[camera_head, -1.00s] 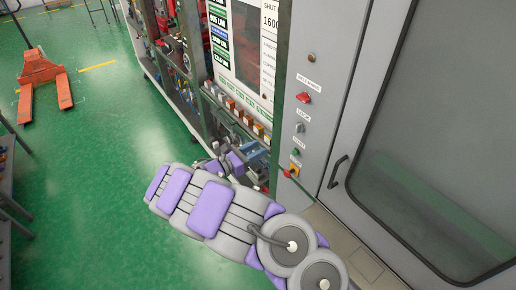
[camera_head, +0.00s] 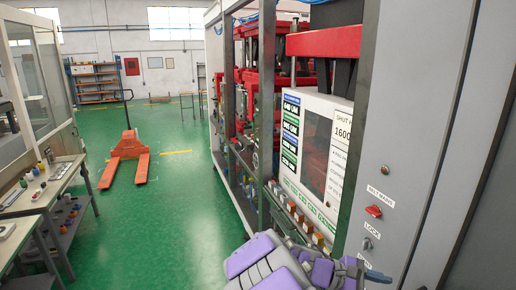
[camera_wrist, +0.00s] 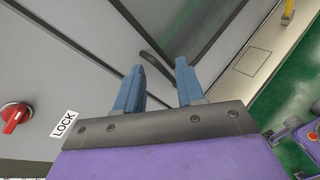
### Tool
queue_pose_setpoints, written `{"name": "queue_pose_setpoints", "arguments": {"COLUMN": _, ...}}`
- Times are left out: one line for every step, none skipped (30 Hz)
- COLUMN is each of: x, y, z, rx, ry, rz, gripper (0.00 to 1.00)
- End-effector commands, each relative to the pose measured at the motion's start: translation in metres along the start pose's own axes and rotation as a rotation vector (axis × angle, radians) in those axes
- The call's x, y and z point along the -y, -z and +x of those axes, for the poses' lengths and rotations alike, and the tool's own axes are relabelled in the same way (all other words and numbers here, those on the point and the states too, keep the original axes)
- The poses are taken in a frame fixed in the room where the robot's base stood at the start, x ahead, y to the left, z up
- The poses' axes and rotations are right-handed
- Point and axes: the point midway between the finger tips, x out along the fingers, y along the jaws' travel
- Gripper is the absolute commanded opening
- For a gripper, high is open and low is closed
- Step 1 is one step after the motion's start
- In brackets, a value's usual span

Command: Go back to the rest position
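My gripper (camera_wrist: 158,88) shows in the wrist view with two blue fingers apart and nothing between them. It is in front of the grey machine cabinet, with a dark door handle (camera_wrist: 158,68) beyond the fingertips. A red rotary switch (camera_wrist: 15,116) and a LOCK label are at the left of that view. In the head view my purple and grey arm is at the bottom, with a blue finger (camera_head: 377,276) near the cabinet panel, below the red switch (camera_head: 373,211) and the lock switch (camera_head: 367,243). The rest of the gripper is hard to make out there.
The thermoformer line (camera_head: 318,145) with its red frames runs along the right. A workbench (camera_head: 48,180) with small items stands at the left. An orange pallet jack (camera_head: 127,150) stands on the green floor (camera_head: 165,225), which is clear in the middle.

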Motion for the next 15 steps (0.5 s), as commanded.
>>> {"name": "queue_pose_setpoints", "arguments": {"x": 0.016, "y": -0.008, "z": 0.008, "rx": -0.025, "ry": 0.055, "rz": 0.053, "gripper": 0.38}}
{"name": "queue_pose_setpoints", "arguments": {"x": 0.026, "y": -0.013, "z": 0.012, "rx": -0.039, "ry": 0.088, "rz": 0.082, "gripper": 0.38}}
{"name": "queue_pose_setpoints", "arguments": {"x": 0.038, "y": -0.018, "z": 0.016, "rx": -0.06, "ry": 0.131, "rz": 0.122, "gripper": 0.38}}
{"name": "queue_pose_setpoints", "arguments": {"x": 0.048, "y": -0.022, "z": 0.018, "rx": -0.078, "ry": 0.165, "rz": 0.152, "gripper": 0.38}}
{"name": "queue_pose_setpoints", "arguments": {"x": 0.057, "y": -0.024, "z": 0.02, "rx": -0.095, "ry": 0.197, "rz": 0.18, "gripper": 0.38}}
{"name": "queue_pose_setpoints", "arguments": {"x": 0.07, "y": -0.029, "z": 0.022, "rx": -0.118, "ry": 0.239, "rz": 0.22, "gripper": 0.38}}
{"name": "queue_pose_setpoints", "arguments": {"x": 0.081, "y": -0.03, "z": 0.024, "rx": -0.136, "ry": 0.274, "rz": 0.246, "gripper": 0.38}}
{"name": "queue_pose_setpoints", "arguments": {"x": 0.092, "y": -0.032, "z": 0.025, "rx": -0.152, "ry": 0.307, "rz": 0.272, "gripper": 0.38}}
{"name": "queue_pose_setpoints", "arguments": {"x": 0.105, "y": -0.034, "z": 0.026, "rx": -0.177, "ry": 0.349, "rz": 0.309, "gripper": 0.38}}
{"name": "queue_pose_setpoints", "arguments": {"x": 0.115, "y": -0.035, "z": 0.026, "rx": -0.196, "ry": 0.382, "rz": 0.336, "gripper": 0.38}}
{"name": "queue_pose_setpoints", "arguments": {"x": 0.125, "y": -0.035, "z": 0.025, "rx": -0.216, "ry": 0.414, "rz": 0.361, "gripper": 0.38}}
{"name": "queue_pose_setpoints", "arguments": {"x": 0.139, "y": -0.036, "z": 0.024, "rx": -0.241, "ry": 0.456, "rz": 0.395, "gripper": 0.38}}
{"name": "queue_pose_setpoints", "arguments": {"x": 0.149, "y": -0.036, "z": 0.023, "rx": -0.259, "ry": 0.49, "rz": 0.419, "gripper": 0.38}}
{"name": "queue_pose_setpoints", "arguments": {"x": 0.16, "y": -0.035, "z": 0.021, "rx": -0.278, "ry": 0.522, "rz": 0.44, "gripper": 0.38}}
{"name": "queue_pose_setpoints", "arguments": {"x": 0.173, "y": -0.035, "z": 0.018, "rx": -0.306, "ry": 0.564, "rz": 0.473, "gripper": 0.38}}
